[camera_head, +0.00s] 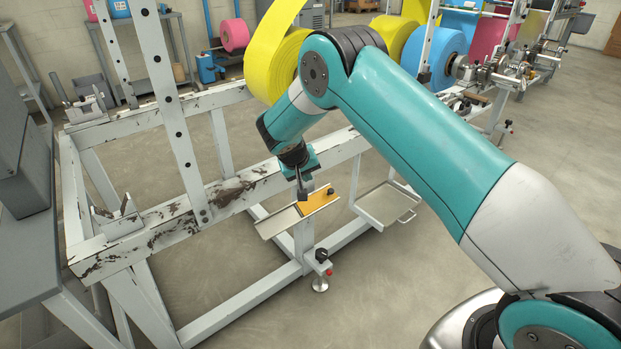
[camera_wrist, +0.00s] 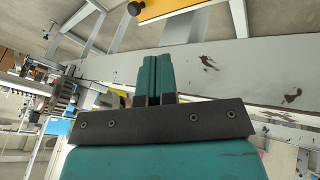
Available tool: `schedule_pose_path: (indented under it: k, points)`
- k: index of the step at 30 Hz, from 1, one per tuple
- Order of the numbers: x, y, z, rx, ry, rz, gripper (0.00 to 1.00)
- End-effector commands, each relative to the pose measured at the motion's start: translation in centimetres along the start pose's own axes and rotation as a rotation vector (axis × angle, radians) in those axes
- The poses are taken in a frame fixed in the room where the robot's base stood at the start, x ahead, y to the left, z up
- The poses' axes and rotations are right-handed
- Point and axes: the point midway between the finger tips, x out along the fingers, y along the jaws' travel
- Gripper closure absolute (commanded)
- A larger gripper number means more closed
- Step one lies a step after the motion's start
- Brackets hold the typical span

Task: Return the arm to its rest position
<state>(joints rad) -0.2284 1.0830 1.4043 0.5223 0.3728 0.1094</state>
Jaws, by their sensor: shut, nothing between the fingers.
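My teal arm reaches in from the right and bends down over the worn white steel frame (camera_head: 245,187). My gripper (camera_head: 303,194) points down close to the frame's beam, by a small tray with an orange plate (camera_head: 317,202). In the wrist view my gripper (camera_wrist: 155,62) has its two teal fingers side by side and shut, with nothing held. The white beam (camera_wrist: 255,75) runs behind the fingers there, and the orange plate (camera_wrist: 170,8) shows at the top. I cannot tell whether the fingertips touch the tray or plate.
A large yellow roll (camera_head: 275,65) hangs just behind my arm. A blue roll (camera_head: 437,55) and metal spindles stand at the upper right. A second tray (camera_head: 388,204) sits right of my gripper. A grey cabinet (camera_head: 22,160) is at left. Floor at right is open.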

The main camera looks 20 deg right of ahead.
Motion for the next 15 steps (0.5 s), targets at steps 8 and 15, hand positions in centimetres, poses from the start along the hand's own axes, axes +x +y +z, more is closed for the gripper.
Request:
schedule_pose_path:
  k: [8,15]
  points:
    - [-1.2,0.0,0.0,-0.002,-0.002,-0.005,1.00]
    - [-9.8,0.2,0.9,-0.074,-0.033,-0.169,1.00]
